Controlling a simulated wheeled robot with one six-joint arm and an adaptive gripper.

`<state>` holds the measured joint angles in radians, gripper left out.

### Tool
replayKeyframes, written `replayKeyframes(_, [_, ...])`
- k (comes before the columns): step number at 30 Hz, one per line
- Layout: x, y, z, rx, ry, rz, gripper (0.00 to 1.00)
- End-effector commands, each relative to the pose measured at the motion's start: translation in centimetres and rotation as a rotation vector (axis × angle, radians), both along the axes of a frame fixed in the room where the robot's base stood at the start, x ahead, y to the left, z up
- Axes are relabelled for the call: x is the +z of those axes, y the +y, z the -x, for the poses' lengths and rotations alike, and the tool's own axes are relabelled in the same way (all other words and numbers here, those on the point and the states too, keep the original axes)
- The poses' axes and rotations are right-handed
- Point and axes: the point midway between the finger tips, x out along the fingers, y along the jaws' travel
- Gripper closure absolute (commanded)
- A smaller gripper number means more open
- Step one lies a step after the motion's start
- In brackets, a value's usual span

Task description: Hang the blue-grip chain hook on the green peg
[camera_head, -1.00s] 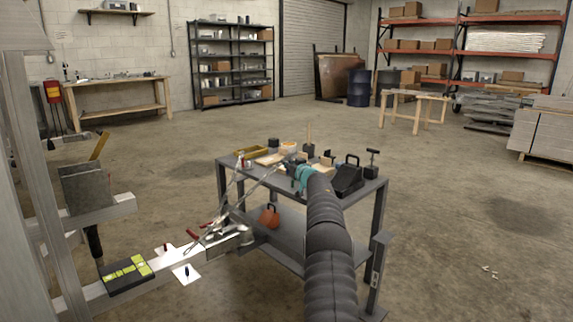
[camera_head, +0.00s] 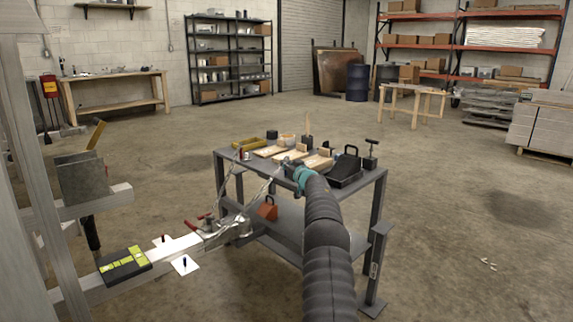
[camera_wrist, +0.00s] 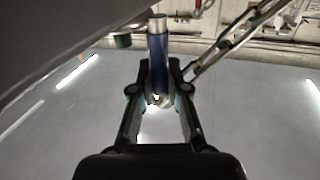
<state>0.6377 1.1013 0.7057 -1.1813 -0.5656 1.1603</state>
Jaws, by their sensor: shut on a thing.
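My gripper (camera_wrist: 160,97) is shut on the blue grip (camera_wrist: 158,63) of the chain hook in the wrist view. The grip stands upright in that picture, with a silver cap at its top end. A metal chain or link (camera_wrist: 235,42) runs up and right beside it. In the head view my gripper (camera_head: 286,167) is at the table's near side, small and partly hidden by my wrist. A chain (camera_head: 264,189) hangs from near it toward the trailer tongue. A small dark green piece (camera_wrist: 123,41) shows in the wrist view; I cannot tell if it is the green peg.
The trailer tongue (camera_head: 185,246) with red-handled metal parts lies left. Floor to the right is open.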

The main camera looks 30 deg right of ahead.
Motion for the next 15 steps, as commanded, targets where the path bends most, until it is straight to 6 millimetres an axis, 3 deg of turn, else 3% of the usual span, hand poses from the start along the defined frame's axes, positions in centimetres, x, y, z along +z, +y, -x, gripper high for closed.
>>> replayKeyframes(14, [-0.32,0.0,0.01,0.0,-0.001,0.001,1.0])
replayKeyframes(15, [-0.32,-0.01,0.01,0.0,-0.001,0.001,0.81])
